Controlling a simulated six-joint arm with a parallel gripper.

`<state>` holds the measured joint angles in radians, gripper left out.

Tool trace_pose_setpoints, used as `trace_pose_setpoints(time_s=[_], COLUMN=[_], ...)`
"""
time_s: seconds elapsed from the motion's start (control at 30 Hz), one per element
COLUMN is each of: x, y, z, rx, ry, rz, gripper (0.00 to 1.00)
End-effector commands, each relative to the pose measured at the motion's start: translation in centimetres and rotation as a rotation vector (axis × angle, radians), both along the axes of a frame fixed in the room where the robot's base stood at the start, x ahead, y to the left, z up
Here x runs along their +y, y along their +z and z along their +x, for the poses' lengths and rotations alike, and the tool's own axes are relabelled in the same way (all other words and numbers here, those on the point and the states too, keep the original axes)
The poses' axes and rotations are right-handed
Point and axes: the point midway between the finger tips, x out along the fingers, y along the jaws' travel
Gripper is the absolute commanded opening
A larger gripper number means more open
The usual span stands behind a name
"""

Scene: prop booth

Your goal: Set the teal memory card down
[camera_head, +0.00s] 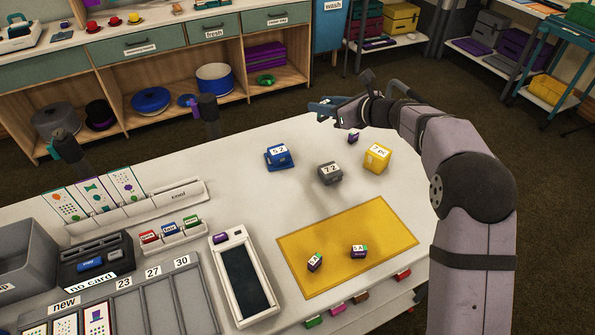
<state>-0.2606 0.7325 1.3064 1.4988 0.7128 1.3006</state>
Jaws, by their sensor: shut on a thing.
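My gripper (335,112) is raised over the far edge of the white table (235,175), in the upper middle of the view. It is shut on a small flat blue-teal thing (321,106), which looks like the teal memory card. The fingers and wrist partly hide it, and its details are too small to read. It is clear of the tabletop, above and behind the blue box (278,155) and the grey box (329,172).
A yellow box (377,157) and a small purple block (354,137) stand near my gripper. A yellow mat (345,225) holds two small dark blocks. A tablet-like device (242,278), a card rack (171,235) and trays fill the left. Bare tabletop lies between.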

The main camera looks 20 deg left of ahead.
Motion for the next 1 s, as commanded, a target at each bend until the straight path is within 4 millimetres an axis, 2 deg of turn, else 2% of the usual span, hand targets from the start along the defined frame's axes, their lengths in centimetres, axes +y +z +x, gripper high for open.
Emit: trace_pose_setpoints(time_s=[0.1,0.2,0.27,0.4,0.6,0.7,0.8,1.0], x=[0.9,1.5,1.7,2.3,2.6,2.7,2.8,3.2], y=[2.6,3.7,3.6,2.7,-0.3,-1.8,-2.3,-1.5], z=[-0.7,-2.5,-3.8,-7.6,-14.4,-17.1,-19.2,-20.7], rx=[-0.007,-0.002,0.002,0.003,0.006,0.003,0.000,-0.002], ry=[0.015,0.034,0.047,0.115,0.276,0.357,0.432,0.522], rz=[0.002,0.001,0.001,0.001,0.001,0.002,0.002,0.002], gripper=[0.07,0.07,0.07,0.07,0.07,0.07,0.07,0.07])
